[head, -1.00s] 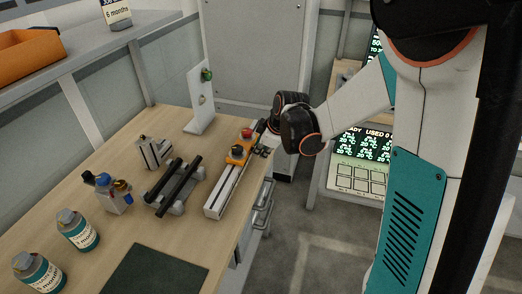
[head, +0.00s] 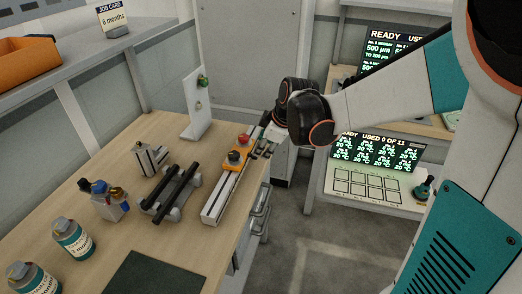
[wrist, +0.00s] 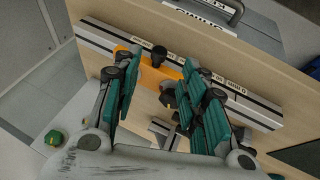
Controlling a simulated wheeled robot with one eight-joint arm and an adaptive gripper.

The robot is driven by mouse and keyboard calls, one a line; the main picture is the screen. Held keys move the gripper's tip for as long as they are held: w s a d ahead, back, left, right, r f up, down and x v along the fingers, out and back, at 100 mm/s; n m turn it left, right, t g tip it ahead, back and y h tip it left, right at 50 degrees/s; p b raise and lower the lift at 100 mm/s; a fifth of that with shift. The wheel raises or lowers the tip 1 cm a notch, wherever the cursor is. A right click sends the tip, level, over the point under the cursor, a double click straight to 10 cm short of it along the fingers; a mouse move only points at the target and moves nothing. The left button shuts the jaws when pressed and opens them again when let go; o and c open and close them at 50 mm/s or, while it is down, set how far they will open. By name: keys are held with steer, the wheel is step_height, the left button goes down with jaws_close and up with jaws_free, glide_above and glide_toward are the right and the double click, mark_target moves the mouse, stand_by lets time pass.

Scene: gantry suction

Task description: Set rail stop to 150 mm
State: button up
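The rail (head: 213,208) is a long pale bar with dark slots on the bench's right side. It also runs diagonally across the wrist view (wrist: 255,113). An orange stop (head: 233,167) with a black knob sits on it; in the wrist view the orange part (wrist: 174,72) and black knob (wrist: 158,53) show. My gripper (head: 264,149) is at the rail's far end in the head view, close to the stop. In the wrist view my gripper's teal fingers (wrist: 163,64) are apart, with the knob between their tips. Contact cannot be told.
A black-barred stand (head: 170,190), a small metal block (head: 150,158) and bottles (head: 73,240) stand left of the rail. An upright white plate (head: 197,105) with a green button stands behind. A dark mat (head: 150,275) lies in front.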

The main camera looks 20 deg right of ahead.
steer(key=v, duration=0.5)
steer(key=shift+s, duration=0.15)
steer(key=shift+r, duration=0.1)
steer(key=s+a+r+m+t, duration=0.1)
steer(key=s+m, duration=0.4)
steer(key=s, duration=0.5)
steer(key=s+a+r+m+h, duration=0.1)
steer(key=s+a+m, duration=0.2)
steer(key=s+m, duration=0.3)
steer(key=s, duration=0.5)
steer(key=shift+m+t+h, duration=0.3)
steer(key=shift+t, duration=0.1)
